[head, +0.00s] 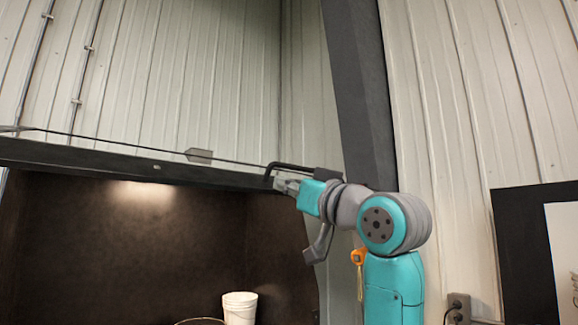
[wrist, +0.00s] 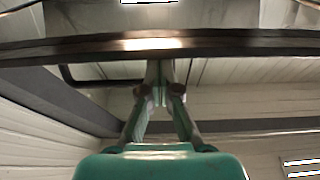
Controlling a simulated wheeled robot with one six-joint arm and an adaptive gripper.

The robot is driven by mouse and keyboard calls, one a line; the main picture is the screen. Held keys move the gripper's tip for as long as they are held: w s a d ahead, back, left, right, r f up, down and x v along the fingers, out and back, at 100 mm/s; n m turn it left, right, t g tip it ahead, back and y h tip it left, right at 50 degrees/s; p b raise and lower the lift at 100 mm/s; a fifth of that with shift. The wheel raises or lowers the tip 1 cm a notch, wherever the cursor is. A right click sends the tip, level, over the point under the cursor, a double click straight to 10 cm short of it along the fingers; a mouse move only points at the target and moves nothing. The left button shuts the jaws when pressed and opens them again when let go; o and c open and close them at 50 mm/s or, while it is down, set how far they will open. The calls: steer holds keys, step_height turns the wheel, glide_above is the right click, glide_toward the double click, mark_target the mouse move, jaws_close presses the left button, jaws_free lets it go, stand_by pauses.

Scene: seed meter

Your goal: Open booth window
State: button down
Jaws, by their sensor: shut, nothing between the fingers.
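The booth (head: 150,225) is a dark brown, box-like recess at the lower left of the head view. A long black frame bar (head: 110,160) runs along its top edge; I cannot tell which part is the window itself. A bent black rod (head: 290,165) shows at the bar's right end. My gripper (head: 279,184) is at this end, just below the rod, with its fingers shut and empty. In the wrist view, my shut fingertips (wrist: 160,68) point up at a dark, glossy bar (wrist: 230,46). I cannot tell whether they touch it. A bent rod (wrist: 68,78) shows left of the fingers.
A white bucket (head: 239,307) stands low inside the booth. A dark slanted post (head: 360,90) rises behind my arm against pale ribbed walls. An orange item (head: 358,257) hangs behind my arm. A black-framed board (head: 510,240) is at the right.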

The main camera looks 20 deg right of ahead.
steer(key=shift+t, duration=0.3)
steer(key=shift+w+a+f, duration=0.1)
steer(key=shift+w+f, duration=0.1)
steer(key=shift+f, duration=0.5)
steer(key=shift+w+a+f, duration=0.1)
steer(key=shift+w+f, duration=0.1)
steer(key=shift+f, duration=0.5)
steer(key=shift+w+f, duration=0.2)
steer(key=shift+f, duration=0.5)
steer(key=shift+r, duration=0.1)
